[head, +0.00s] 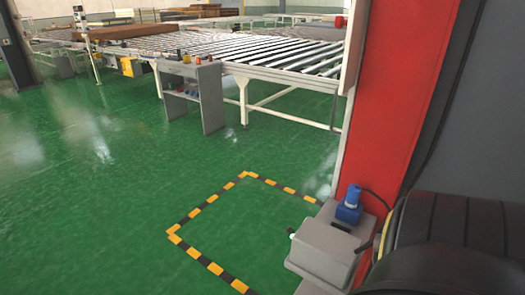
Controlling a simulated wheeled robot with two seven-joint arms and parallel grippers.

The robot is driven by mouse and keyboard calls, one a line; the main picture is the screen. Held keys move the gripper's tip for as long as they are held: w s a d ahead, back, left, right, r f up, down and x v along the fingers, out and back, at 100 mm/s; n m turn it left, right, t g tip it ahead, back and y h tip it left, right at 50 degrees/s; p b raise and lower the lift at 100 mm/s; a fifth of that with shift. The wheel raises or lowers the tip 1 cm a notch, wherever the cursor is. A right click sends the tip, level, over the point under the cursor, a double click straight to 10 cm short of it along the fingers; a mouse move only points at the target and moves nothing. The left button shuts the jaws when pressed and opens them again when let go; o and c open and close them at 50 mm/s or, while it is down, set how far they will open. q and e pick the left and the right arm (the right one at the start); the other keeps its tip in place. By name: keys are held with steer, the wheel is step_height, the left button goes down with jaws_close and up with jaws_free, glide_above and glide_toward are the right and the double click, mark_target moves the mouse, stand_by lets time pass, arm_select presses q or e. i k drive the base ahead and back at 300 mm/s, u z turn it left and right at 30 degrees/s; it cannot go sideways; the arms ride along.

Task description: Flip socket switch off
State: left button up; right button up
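A grey socket box (328,250) is fixed low on a red upright panel (398,95) at the right of the head view. A blue plug (349,204) stands on top of the box's back part, with a dark cable running from it. A small white knob (292,235) shows at the box's left side; I cannot tell whether it is the switch, or which position the switch is in. Neither of my grippers is in view.
A large black ridged rounded thing (440,235) fills the lower right, close to the box. A yellow-and-black taped outline (205,262) marks the green floor (100,200). A roller conveyor (255,50) and a small grey rack (212,95) stand farther back. The left floor is clear.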

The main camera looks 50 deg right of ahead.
mark_target(290, 231)
steer(key=z, duration=1.85)
steer(key=i, duration=0.55)
steer(key=z, duration=0.1)
